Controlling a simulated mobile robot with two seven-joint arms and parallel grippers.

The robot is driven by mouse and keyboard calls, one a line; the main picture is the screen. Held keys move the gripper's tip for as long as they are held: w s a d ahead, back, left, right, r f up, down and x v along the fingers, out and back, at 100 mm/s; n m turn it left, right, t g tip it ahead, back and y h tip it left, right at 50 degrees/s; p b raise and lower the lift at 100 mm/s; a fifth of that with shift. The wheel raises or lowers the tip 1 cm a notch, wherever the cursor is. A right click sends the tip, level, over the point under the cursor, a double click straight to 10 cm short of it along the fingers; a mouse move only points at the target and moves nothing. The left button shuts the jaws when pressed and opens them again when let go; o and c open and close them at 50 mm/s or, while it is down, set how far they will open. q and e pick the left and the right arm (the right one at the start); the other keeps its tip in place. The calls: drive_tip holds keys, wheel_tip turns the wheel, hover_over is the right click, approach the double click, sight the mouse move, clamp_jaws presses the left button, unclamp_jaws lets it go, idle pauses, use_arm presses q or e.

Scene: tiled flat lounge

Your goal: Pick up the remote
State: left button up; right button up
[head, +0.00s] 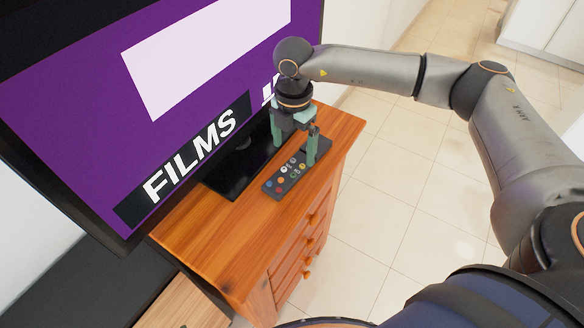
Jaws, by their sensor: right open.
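The remote (284,181) is dark grey with several coloured and white buttons. It lies flat on top of the wooden cabinet (223,235), close to the edge on the drawer side. My right gripper (294,156) points down over the far end of the remote. Its fingers are open, one towards the television and the other towards the drawer side. I cannot tell how far the fingertips are above the cabinet top. Nothing shows between the fingers except part of the remote's far end. My left gripper is not in view.
A large television (190,100) with a purple screen stands on the cabinet on a black base (238,170), close beside the remote and gripper. Drawer knobs (306,275) stick out from the cabinet front. The tiled floor (385,215) to the right is clear.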

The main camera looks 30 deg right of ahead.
sight(293, 169)
wheel_tip(293, 169, down, 6)
drive_tip(key=shift+s+a+f+p, duration=0.15)
drive_tip(key=shift+f+p, duration=0.1)
drive_tip(key=shift+p, duration=0.2)
drive_tip(key=shift+c, duration=0.2)
drive_tip(key=shift+r, duration=0.1)
drive_tip(key=c, duration=1.5)
